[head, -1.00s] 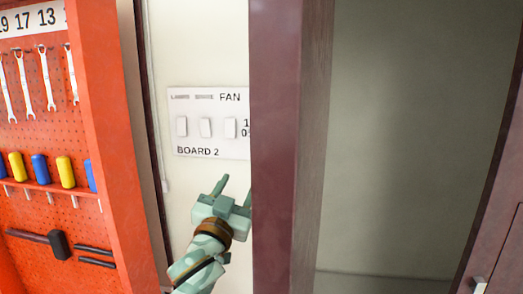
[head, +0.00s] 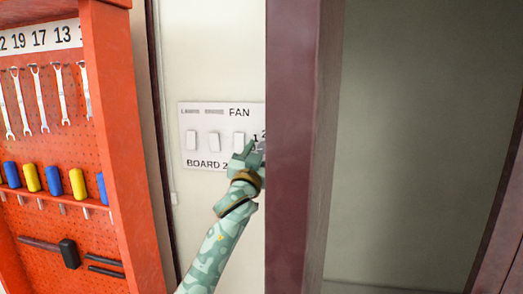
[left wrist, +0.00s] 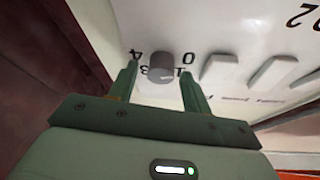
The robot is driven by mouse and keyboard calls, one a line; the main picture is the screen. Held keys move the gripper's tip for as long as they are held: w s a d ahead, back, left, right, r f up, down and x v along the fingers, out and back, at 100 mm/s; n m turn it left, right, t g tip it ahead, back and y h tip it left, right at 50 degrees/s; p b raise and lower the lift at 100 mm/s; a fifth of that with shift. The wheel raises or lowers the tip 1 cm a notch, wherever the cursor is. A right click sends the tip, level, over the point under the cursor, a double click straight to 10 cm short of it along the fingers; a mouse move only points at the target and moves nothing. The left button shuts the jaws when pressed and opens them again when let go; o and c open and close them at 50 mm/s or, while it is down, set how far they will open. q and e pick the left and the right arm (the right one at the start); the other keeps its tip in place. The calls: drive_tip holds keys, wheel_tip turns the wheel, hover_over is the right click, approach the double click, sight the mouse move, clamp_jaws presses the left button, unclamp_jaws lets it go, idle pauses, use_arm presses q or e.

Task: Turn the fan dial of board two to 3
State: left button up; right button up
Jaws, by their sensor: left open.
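Board two (head: 203,152) is a white wall panel with "FAN" and "BOARD 2" printed on it; it also shows upside down in the left wrist view (left wrist: 225,45). The fan dial (left wrist: 162,64) is a small grey round knob with numbers around it, 0, 1, 3 and 4 among them. My left gripper (left wrist: 158,74) is open, with one finger on each side of the dial; contact cannot be told. Which number the dial points to is unclear. In the head view my left gripper (head: 251,154) covers the dial's area. My right gripper is out of view.
Several white rocker switches (head: 214,141) sit left of the dial. A dark red cabinet side (head: 292,150) stands close on the right and cuts off the board's edge. An orange tool rack (head: 125,150) with wrenches stands at the left.

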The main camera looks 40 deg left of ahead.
use_arm(q)
drive_tip(key=c, duration=1)
